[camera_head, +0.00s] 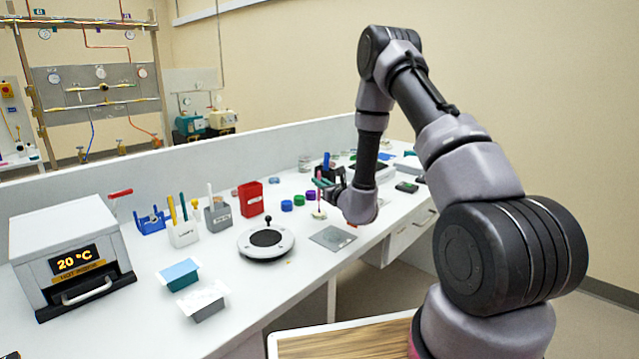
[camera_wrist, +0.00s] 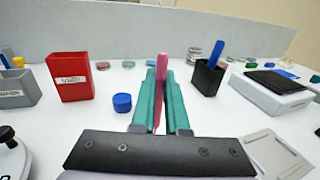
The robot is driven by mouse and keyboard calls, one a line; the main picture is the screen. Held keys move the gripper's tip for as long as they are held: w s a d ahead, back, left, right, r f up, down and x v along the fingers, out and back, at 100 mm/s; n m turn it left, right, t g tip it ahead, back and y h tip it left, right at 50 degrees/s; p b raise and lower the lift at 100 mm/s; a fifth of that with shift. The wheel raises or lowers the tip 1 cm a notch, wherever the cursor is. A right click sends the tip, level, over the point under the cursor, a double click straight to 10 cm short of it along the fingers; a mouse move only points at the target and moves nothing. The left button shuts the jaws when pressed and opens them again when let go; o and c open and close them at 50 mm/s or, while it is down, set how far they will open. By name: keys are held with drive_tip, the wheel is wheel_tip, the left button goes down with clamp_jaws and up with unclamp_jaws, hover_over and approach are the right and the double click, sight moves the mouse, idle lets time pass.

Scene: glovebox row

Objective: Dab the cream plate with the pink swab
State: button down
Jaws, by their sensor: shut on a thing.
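My gripper (camera_head: 326,188) is over the bench. In the wrist view its teal fingers (camera_wrist: 160,100) are shut on the pink swab (camera_wrist: 162,68), which stands up between them. The swab (camera_head: 319,196) also shows in the head view as a thin pink line beside the fingers. A small cream-coloured piece (camera_head: 318,214), seemingly the cream plate, lies right below the swab in the head view. I cannot tell whether the swab's lower end touches it. In the wrist view the gripper body hides that spot.
A red bin marked "USED" (camera_wrist: 70,78) and a blue cap (camera_wrist: 122,102) are to the left. A black cup (camera_wrist: 207,78) with a blue item and a white device (camera_wrist: 270,92) are to the right. A flat grey plate (camera_head: 332,237) lies near the front edge.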

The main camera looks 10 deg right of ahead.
idle(0.6)
drive_tip(key=shift+r, duration=2.5)
